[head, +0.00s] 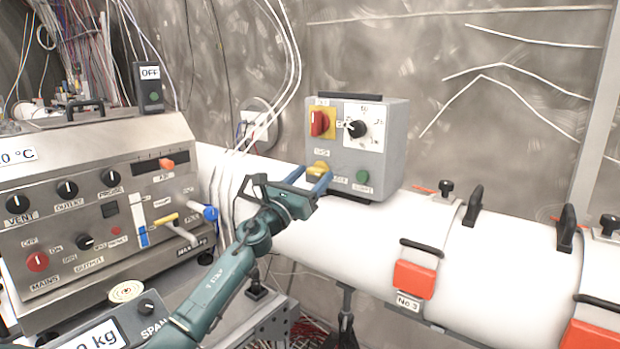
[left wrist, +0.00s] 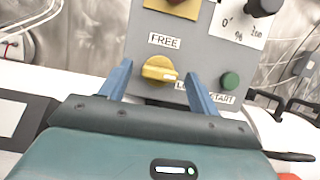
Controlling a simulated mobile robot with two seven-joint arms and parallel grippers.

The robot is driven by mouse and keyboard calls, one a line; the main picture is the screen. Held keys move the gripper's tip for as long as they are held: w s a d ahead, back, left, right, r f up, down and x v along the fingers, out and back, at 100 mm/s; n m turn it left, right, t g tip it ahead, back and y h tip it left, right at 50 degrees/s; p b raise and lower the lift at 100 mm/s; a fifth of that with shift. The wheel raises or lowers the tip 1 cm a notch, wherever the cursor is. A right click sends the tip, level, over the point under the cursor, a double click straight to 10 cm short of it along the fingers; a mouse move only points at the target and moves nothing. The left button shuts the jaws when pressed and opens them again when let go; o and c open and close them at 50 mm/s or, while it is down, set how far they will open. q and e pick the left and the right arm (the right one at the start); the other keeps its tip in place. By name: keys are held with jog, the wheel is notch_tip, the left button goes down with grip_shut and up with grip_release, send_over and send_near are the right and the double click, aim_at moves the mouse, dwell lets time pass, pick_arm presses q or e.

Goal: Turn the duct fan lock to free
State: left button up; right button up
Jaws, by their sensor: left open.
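The duct fan lock is a round yellow knob (head: 319,168) low on the left of a grey control box (head: 385,150) that stands on a white duct. In the left wrist view the yellow knob (left wrist: 159,69) has a pale bar across it, lying roughly level, with a FREE label (left wrist: 164,40) above it and a partly hidden label at its lower right. My left gripper (head: 310,177) is open in front of the knob. In the left wrist view its blue fingers (left wrist: 158,84) stand either side of the knob, apart from it. My right gripper is not in view.
A green START button (left wrist: 230,81) is just right of the right finger. Above are a red switch (head: 319,123) on a yellow plate and a black dial (head: 356,129). A steel instrument panel (head: 150,180) is at left. The white duct (head: 350,225) runs below the box.

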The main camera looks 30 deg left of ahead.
pick_arm(q)
jog(key=shift+c, duration=0.3)
jog(key=c, duration=0.9)
